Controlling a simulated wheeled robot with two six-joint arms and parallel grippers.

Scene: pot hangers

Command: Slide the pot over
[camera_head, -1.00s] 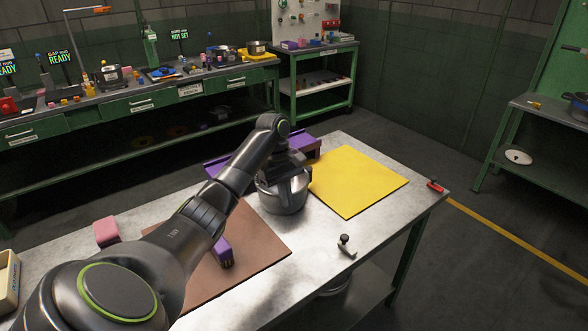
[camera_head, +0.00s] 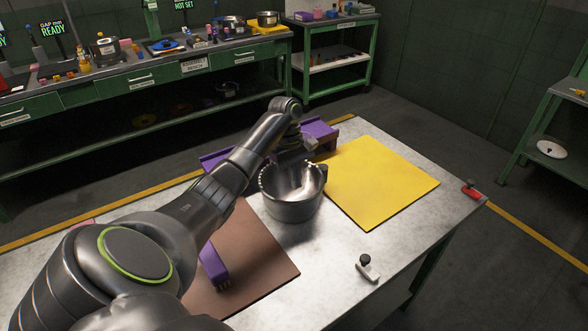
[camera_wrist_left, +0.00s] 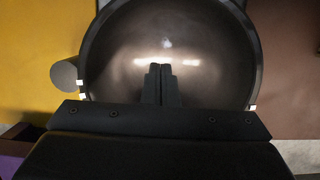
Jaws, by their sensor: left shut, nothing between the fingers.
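The pot (camera_head: 291,209) is a round steel pot with a shiny inside. It stands upright on the metal table between the yellow mat (camera_head: 382,182) and the brown mat (camera_head: 262,268). My left gripper (camera_head: 303,182) reaches down at the pot's mouth, its fingers shut and empty. In the left wrist view the shut fingers (camera_wrist_left: 160,84) show against the pot's bowl (camera_wrist_left: 205,45); I cannot tell whether they touch its wall. A grey handle (camera_wrist_left: 65,74) sticks out over the yellow side there. My right gripper is out of view.
A purple bracket (camera_head: 318,132) stands behind my left gripper. A purple brush (camera_head: 214,266) lies on the brown mat, partly behind my arm. A white tool with a black knob (camera_head: 367,266) and a red item (camera_head: 473,190) lie near the table's edge. Bare metal lies in front of the pot.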

